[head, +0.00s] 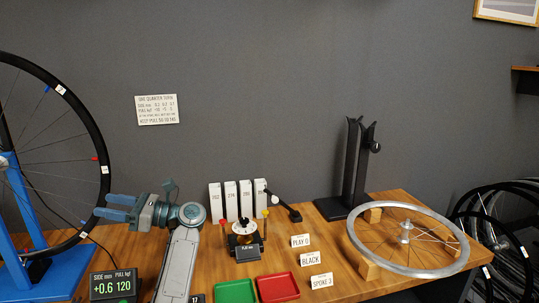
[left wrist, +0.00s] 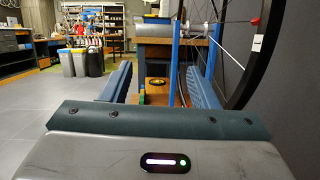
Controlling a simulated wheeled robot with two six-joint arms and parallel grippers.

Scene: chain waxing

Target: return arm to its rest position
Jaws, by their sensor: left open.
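My left gripper (head: 106,206) is raised above the left part of the wooden bench, its blue fingers pointing left toward the black-tyred wheel (head: 103,150). In the left wrist view the fingers of my left gripper (left wrist: 160,75) stand wide apart with nothing held between them. The same wheel shows at the right in the left wrist view (left wrist: 244,70). In the head view the fingertips overlap the wheel's rim in the picture; I cannot tell whether they touch. My right gripper is not in view.
A blue wheel stand (head: 15,215) and a display (head: 113,285) are at the left. White boxes (head: 231,202), a small gauge fixture (head: 246,240), green tray (head: 236,292) and red tray (head: 278,287) occupy the middle. A black stand (head: 356,165) and a bare rim (head: 440,270) are at the right.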

